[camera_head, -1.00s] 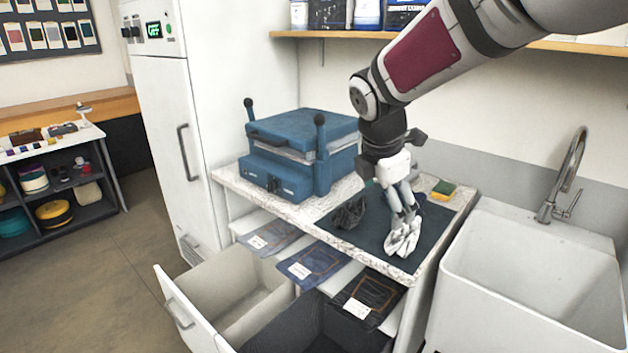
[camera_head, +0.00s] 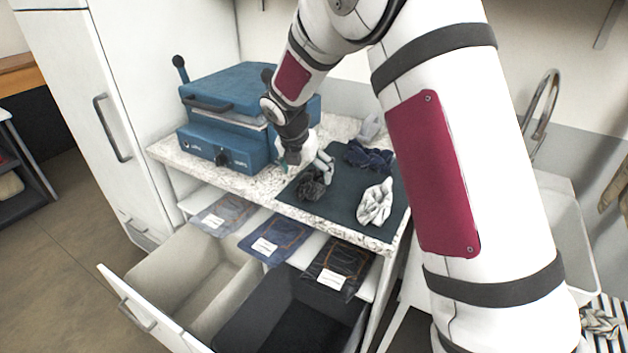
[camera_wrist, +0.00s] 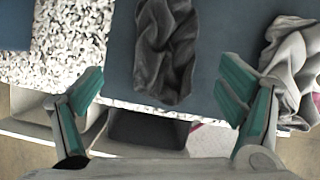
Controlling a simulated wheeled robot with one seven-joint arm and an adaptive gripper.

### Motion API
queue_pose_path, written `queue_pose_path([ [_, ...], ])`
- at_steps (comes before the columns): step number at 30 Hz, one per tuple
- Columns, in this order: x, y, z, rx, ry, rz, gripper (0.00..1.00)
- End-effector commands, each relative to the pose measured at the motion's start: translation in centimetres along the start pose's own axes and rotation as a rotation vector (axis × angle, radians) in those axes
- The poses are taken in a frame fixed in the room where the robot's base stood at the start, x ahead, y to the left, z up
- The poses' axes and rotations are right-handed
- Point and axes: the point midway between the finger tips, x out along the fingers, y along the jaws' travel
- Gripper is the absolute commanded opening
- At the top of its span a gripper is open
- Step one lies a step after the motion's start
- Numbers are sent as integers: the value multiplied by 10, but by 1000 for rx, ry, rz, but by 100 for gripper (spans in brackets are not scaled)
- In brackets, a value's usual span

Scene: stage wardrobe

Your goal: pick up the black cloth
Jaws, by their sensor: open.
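The black cloth (camera_head: 312,186) lies crumpled on the dark mat (camera_head: 341,212) on the counter, near the mat's left front part. In the wrist view the black cloth (camera_wrist: 165,50) shows as a dark grey bundle ahead of the fingertips and between their lines. My gripper (camera_head: 305,172) hangs over the left part of the mat, close to the cloth, and partly covers the view of it. In the wrist view my gripper (camera_wrist: 160,90) has its green-padded fingers spread wide with nothing between them. Whether a finger touches the cloth is unclear.
A white cloth (camera_head: 375,203) and a navy cloth (camera_head: 368,156) lie on the same mat. The blue press (camera_head: 225,115) stands to the left. An open drawer (camera_head: 190,285) juts out below the counter's front edge. A sink (camera_head: 565,215) is at the right.

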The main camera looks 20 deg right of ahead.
Motion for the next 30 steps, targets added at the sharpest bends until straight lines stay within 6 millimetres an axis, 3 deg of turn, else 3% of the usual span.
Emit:
queue_pose_path([
  [5, 11, -1, 0, 1, 1, -2, 88],
  [15, 54, -3, -2, 0, 1, -1, 88],
  [24, 58, -3, -1, 1, 0, 0, 88],
  [29, 58, -3, -1, 1, 0, 0, 54],
  [30, 58, -3, -1, 1, 0, 0, 51],
])
